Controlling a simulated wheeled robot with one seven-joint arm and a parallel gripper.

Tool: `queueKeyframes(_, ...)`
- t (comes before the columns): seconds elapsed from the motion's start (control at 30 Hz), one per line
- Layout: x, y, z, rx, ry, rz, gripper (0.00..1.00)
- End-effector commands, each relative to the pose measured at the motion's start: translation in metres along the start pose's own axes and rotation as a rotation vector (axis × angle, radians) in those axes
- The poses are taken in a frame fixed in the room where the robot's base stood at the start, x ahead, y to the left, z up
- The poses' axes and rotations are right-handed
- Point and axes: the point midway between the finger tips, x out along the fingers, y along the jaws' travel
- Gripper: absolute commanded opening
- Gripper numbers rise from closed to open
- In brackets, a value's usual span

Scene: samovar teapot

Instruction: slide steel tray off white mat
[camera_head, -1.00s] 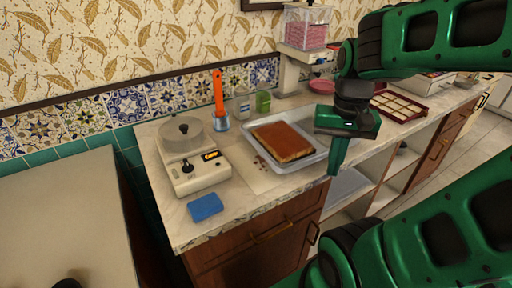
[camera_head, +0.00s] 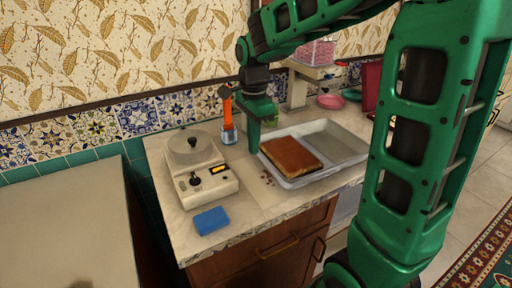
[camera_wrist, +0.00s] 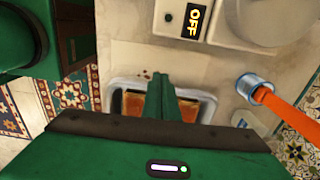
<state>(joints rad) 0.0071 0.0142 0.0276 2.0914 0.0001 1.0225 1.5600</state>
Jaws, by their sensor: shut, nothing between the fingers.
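The steel tray (camera_head: 345,145) lies on the counter with a brown slab of cake (camera_head: 292,155) in its left half. The pale mat (camera_head: 262,203) shows to the left of and in front of the tray, with dark crumbs on it; whether it runs under the tray is hidden. My gripper (camera_head: 254,150) is shut and empty, pointing down at the tray's left end. I cannot tell whether it touches the rim. In the wrist view the shut fingers (camera_wrist: 163,86) cover the middle of the tray (camera_wrist: 122,83), and cake shows on both sides.
A white scale (camera_head: 200,170) stands left of the mat, with a blue sponge (camera_head: 211,220) in front. An orange-handled utensil (camera_head: 228,112) stands in a container behind my gripper. A green container (camera_head: 270,119) is close behind the tray. Pink dishes (camera_head: 331,101) are farther back.

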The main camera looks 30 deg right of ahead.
Motion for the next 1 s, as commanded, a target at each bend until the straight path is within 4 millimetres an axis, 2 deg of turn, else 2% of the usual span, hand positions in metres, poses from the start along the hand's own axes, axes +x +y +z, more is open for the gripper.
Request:
queueKeyframes(0.43,0.083,0.002,-0.002,0.001,0.000,0.005,0.00)
queueKeyframes(0.7,0.082,0.001,-0.035,0.004,0.001,0.000,0.00)
queueKeyframes(1.0,0.082,0.001,-0.042,0.001,0.001,0.001,0.00)
